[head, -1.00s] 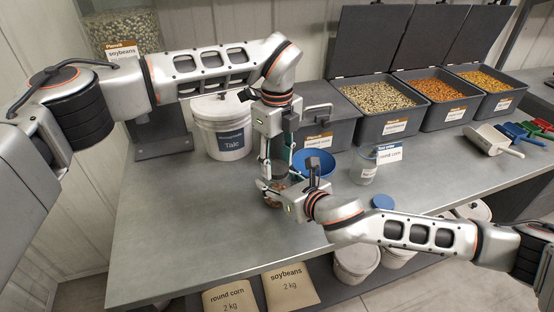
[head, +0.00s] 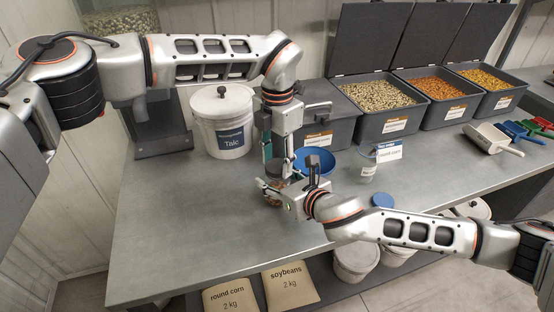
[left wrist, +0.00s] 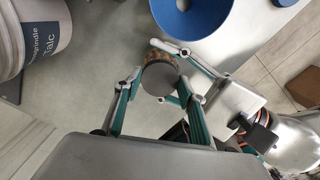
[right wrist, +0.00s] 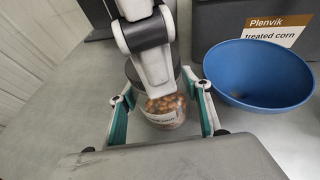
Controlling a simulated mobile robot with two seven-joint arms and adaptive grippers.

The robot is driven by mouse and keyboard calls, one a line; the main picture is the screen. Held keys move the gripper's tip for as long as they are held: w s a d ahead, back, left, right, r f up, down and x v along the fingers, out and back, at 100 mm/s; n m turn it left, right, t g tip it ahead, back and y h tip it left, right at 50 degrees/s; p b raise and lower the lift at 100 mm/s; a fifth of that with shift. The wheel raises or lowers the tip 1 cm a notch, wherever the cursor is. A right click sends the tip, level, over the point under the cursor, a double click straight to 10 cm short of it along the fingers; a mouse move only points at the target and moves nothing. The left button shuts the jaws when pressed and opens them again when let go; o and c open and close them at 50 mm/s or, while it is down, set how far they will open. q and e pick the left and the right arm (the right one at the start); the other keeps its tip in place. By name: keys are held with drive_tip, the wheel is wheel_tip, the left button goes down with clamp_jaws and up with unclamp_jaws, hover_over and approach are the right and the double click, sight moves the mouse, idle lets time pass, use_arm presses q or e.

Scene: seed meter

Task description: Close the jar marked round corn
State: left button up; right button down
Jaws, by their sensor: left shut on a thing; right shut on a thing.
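A small clear jar (right wrist: 166,112) of brownish kernels stands upright between the fingers of my right gripper (right wrist: 160,94). Its label is partly hidden and hard to read. A dark grey round lid (left wrist: 160,78) is at the jar's top in the left wrist view. My left gripper (left wrist: 160,84) comes down from above, its fingers shut on the lid. I cannot tell whether the lid is fully seated. In the head view the two grippers meet at mid table and hide most of the jar.
A blue bowl (head: 316,162) stands close behind the jar. A talc bucket (head: 222,125) stands to the left. A clear jar (head: 366,166) with a round corn card (head: 389,152) and a blue disc (head: 382,201) are to the right. The table's front left (head: 170,240) is clear.

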use_arm(q)
drive_tip(key=m, duration=0.5)
drive_tip(key=shift+m, duration=0.3)
drive_tip(key=m, duration=1.9)
drive_tip(key=o, duration=0.8)
wheel_tip(320, 180, up, 12)
